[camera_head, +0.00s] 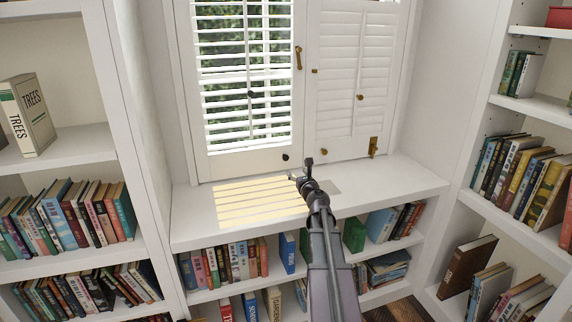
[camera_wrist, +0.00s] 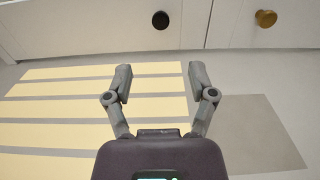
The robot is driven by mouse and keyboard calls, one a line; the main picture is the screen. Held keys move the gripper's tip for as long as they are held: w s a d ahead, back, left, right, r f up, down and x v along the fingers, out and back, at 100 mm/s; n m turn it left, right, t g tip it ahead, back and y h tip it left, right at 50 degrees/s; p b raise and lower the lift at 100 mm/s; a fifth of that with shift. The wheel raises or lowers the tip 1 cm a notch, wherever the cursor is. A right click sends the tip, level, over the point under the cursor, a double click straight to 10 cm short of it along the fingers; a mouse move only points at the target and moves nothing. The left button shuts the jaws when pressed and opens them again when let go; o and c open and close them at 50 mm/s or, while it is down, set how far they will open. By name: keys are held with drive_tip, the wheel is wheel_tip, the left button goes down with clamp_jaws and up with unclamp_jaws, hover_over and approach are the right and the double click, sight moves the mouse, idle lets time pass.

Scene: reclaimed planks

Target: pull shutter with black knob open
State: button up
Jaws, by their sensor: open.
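The left shutter (camera_head: 248,160) is white with open slats and looks closed in the window frame. Its small round black knob (camera_head: 285,157) sits near its lower right corner. The knob also shows in the wrist view (camera_wrist: 160,20), above and ahead of my fingertips. The right shutter (camera_head: 355,100) is white with shut slats. A brass knob (camera_wrist: 266,18) shows at its lower left in the wrist view. My gripper (camera_head: 302,170) is over the window seat in front of the black knob. In the wrist view my gripper (camera_wrist: 158,75) is open and empty, apart from the knob.
The white window seat (camera_head: 395,183) lies below the shutters, with sunlit stripes on it and nothing standing on it. Bookshelves with books stand at the left (camera_head: 75,160) and right (camera_head: 530,120), and more books fill shelves under the seat. A brass latch (camera_head: 373,147) is on the right shutter.

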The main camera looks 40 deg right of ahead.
sight(286, 158)
drive_tip(key=shift+d, duration=0.1)
idle(0.3)
drive_tip(key=x, duration=1.3)
drive_tip(key=shift+w, duration=0.4)
clamp_jaws()
